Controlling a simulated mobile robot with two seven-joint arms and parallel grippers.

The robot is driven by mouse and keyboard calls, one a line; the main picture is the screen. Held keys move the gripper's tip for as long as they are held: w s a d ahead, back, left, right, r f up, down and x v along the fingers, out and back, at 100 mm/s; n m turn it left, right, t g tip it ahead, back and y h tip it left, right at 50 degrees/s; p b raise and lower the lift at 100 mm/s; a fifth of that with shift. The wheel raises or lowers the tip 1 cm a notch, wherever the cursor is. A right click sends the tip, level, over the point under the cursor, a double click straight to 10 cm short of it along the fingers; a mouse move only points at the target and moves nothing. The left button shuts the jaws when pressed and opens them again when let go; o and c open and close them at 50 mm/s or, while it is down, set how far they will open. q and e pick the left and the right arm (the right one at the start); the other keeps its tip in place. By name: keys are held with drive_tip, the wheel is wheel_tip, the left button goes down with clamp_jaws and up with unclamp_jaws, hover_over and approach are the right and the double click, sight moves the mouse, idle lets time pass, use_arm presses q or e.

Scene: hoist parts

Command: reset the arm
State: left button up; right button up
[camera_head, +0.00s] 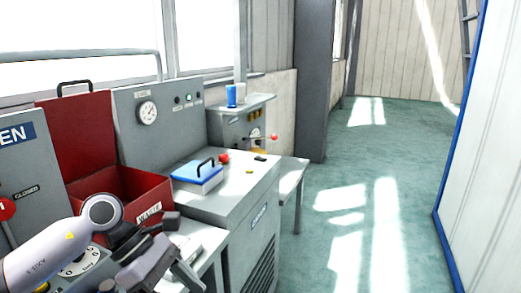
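My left arm (60,248) comes in from the lower left, white with a grey round joint. Its dark gripper (158,254) is over the grey console near the red bin. Its fingertips are partly hidden by the gripper body, so I cannot tell its opening. No object is clearly visible in it. My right gripper is not in view. A thin lever with a red ball end (274,137) sticks out to the right from a small grey gauge panel (228,129) at the back.
A red open bin (118,187) with a raised lid stands beside a grey panel with a dial (147,112). A blue-lidded box (197,176) and a red knob (224,158) sit on the grey cabinet (225,205). A blue can (231,96) stands behind. The green floor (390,165) is clear at right.

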use_arm(q)
drive_tip(key=s+d+r+n+t+h+p, duration=0.1)
drive_tip(key=d+r+n+t+h, duration=0.1)
drive_tip(key=d+n+h, duration=0.4)
drive_tip(key=s+d+r+n+t+h, duration=0.2)
drive_tip(key=d+n+t+h, duration=0.15)
drive_tip(key=n+h, duration=0.45)
drive_tip(key=a+f+n+t+y+p, duration=0.1)
drive_tip(key=a+f+n+t+y, duration=0.6)
drive_tip(key=n, duration=0.9)
drive_tip(key=a+f+n+t+y+p, duration=0.1)
drive_tip(key=a+f+n+t+y, duration=0.3)
drive_tip(key=f+n+t+y, duration=0.75)
drive_tip(key=s+a+f+n+g+y, duration=0.1)
drive_tip(key=s+a+f+n+g, duration=0.4)
drive_tip(key=s+f+n+g, duration=0.3)
drive_tip(key=s+n+g, duration=0.3)
drive_tip(key=n, duration=0.1)
drive_tip(key=shift+s+f+g+p, duration=0.15)
drive_tip(key=shift+g+p, duration=0.15)
drive_tip(key=shift+a, duration=0.1)
drive_tip(key=c, duration=0.5)
drive_tip(key=shift+o, duration=0.2)
drive_tip(key=shift+a+y, duration=0.1)
drive_tip(key=shift+y, duration=0.15)
